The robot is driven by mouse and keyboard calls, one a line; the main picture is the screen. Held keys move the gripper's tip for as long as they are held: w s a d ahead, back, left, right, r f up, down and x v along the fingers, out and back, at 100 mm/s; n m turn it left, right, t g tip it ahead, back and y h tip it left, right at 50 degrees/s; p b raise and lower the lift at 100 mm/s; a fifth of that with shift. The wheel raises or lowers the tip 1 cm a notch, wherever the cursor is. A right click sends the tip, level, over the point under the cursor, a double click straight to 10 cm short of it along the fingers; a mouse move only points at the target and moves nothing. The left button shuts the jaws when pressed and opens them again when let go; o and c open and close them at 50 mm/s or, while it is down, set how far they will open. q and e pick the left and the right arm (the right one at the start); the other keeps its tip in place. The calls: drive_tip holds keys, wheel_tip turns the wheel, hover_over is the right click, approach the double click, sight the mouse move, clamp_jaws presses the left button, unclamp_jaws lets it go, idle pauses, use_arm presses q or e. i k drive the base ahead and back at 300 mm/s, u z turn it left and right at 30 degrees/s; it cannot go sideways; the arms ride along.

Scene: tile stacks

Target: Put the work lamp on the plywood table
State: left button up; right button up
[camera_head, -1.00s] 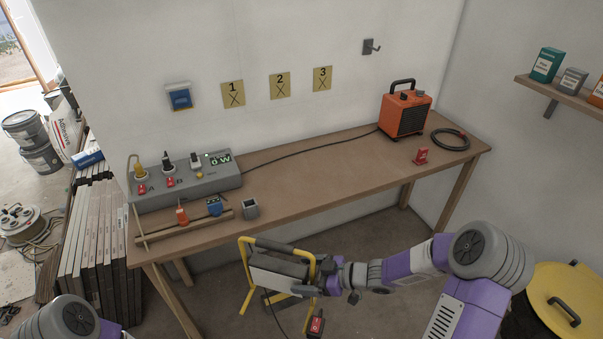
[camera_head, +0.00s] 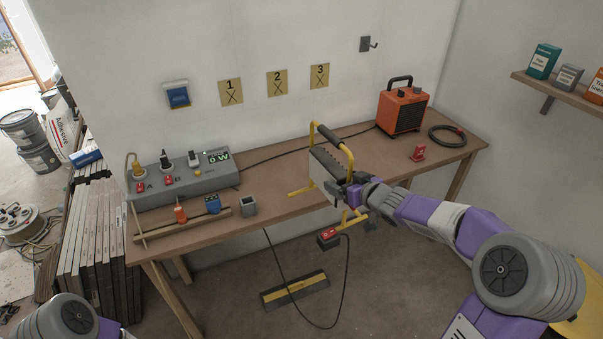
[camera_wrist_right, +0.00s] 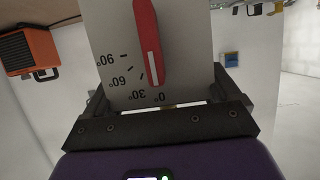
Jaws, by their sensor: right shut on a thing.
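The work lamp (camera_head: 325,168) has a grey ribbed body, a yellow tube frame and a dark handle grip on top. It stands roughly upright in front of the middle of the plywood table (camera_head: 285,203), with part of its frame overlapping the tabletop in the head view. I cannot tell whether it touches the table. My right gripper (camera_head: 352,194) is shut on the lamp's side. In the right wrist view, the lamp's grey plate (camera_wrist_right: 150,60) with a red pointer and angle marks sits between the jaws. My left gripper is out of view.
A red switch box (camera_head: 328,237) and dark cord hang below the lamp. An orange heater (camera_head: 403,109), coiled hose (camera_head: 449,138) and red item (camera_head: 418,153) occupy the table's right. A yellow-striped bar (camera_head: 295,290) lies on the floor.

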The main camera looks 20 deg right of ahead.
sight(302, 171)
drive_tip(key=i, duration=1)
